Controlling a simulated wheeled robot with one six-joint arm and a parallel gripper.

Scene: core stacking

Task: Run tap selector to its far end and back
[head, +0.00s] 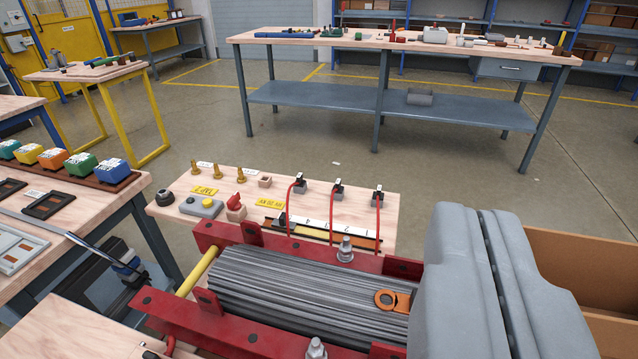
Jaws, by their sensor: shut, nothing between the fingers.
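My gripper (484,216) is the large grey pair of fingers at the lower right, close to the camera. Its fingers are together, with only a thin seam between them, and it holds nothing. What looks like the tap selector is a white numbered strip (345,231) on the far part of the small wooden bench. A small dark knob (281,219) stands at the strip's left end. The gripper appears to the right of the strip, apart from it. Red leads cross in front of the strip and hide parts of it.
A stacked grey core (300,290) in red clamps (190,312) fills the near middle. Three red leads with black clips (338,186) stand behind the strip. Brass posts and a red knob (235,202) are left of it. A brown box (565,247) is at right.

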